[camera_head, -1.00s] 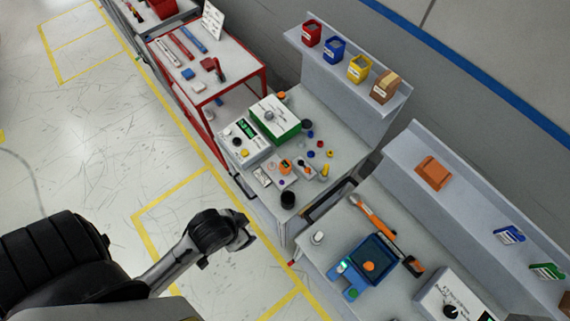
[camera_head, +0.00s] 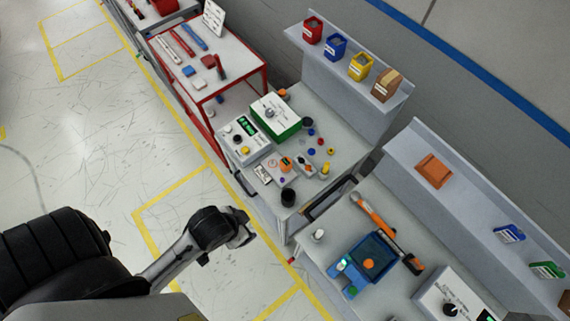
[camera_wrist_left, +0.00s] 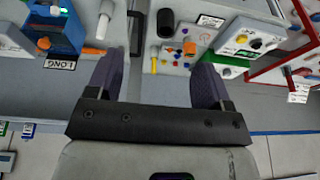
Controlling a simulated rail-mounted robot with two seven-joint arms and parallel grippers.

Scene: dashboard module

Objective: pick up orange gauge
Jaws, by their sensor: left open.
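A small orange gauge (camera_head: 285,163) sits on the middle workbench, among small knobs and parts in front of the white-and-green box. In the left wrist view a small orange part (camera_wrist_left: 190,48) shows near a black cylinder; I cannot tell for sure that it is the gauge. My left gripper (camera_head: 246,236) is in front of the workbench, off its front edge and apart from the gauge. Its two dark fingers are spread with nothing between them in the left wrist view (camera_wrist_left: 158,75). My right gripper is not in view.
The middle workbench (camera_head: 335,160) also holds a black cylinder (camera_head: 288,197) near its front corner and a white-and-green box (camera_head: 276,117). A blue device (camera_head: 365,262) with an orange knob stands on the right bench. A red-framed table (camera_head: 228,85) stands behind. The floor in front is clear.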

